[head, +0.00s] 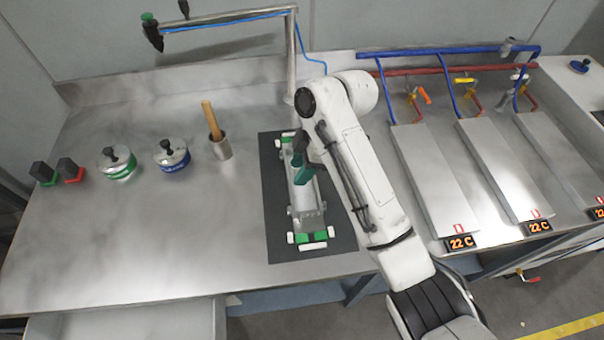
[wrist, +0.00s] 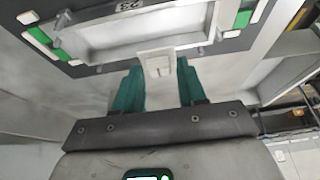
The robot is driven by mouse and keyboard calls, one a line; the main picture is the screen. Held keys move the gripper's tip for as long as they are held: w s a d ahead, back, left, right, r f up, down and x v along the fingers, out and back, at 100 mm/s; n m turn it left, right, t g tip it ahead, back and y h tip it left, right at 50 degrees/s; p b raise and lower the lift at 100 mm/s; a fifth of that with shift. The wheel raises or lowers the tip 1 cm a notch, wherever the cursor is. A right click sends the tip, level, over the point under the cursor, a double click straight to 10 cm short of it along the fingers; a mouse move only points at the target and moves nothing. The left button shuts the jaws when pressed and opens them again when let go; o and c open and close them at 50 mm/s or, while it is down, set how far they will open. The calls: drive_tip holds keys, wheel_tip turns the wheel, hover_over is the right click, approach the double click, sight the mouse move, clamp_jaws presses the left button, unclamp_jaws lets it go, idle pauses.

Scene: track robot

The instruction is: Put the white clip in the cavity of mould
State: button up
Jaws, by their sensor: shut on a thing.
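The mould (head: 303,195) is a long metal frame with green and white blocks at both ends. In the wrist view the mould (wrist: 98,57) fills the top, with its pale recessed cavity (wrist: 125,30) facing me. My gripper (head: 301,172) is over the mould's middle in the head view. In the wrist view my gripper (wrist: 160,75) has its teal fingers shut on the white clip (wrist: 157,58), a small pale block at the fingertips. The clip overlaps the cavity's near edge in the picture; I cannot tell whether it touches. The clip is hidden in the head view.
The mould lies on a dark mat (head: 280,245) on the steel bench (head: 150,240). Two round lidded pots (head: 118,163) and a wooden-handled tool in a cup (head: 221,147) stand left. Several metal plates with 22 C displays (head: 460,242) lie right. A post (head: 291,55) stands behind.

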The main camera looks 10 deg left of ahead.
drive_tip(key=shift+w+a+f, duration=0.1)
drive_tip(key=shift+w+f, duration=0.45)
drive_tip(key=shift+f, duration=0.25)
drive_tip(key=shift+w+f, duration=0.55)
drive_tip(key=shift+f, duration=0.2)
drive_tip(key=shift+f+p, duration=0.45)
drive_tip(key=shift+f, duration=0.9)
drive_tip(key=shift+f, duration=0.15)
drive_tip(key=o, duration=1)
drive_tip(key=b+v, duration=0.2)
drive_tip(key=v, duration=1)
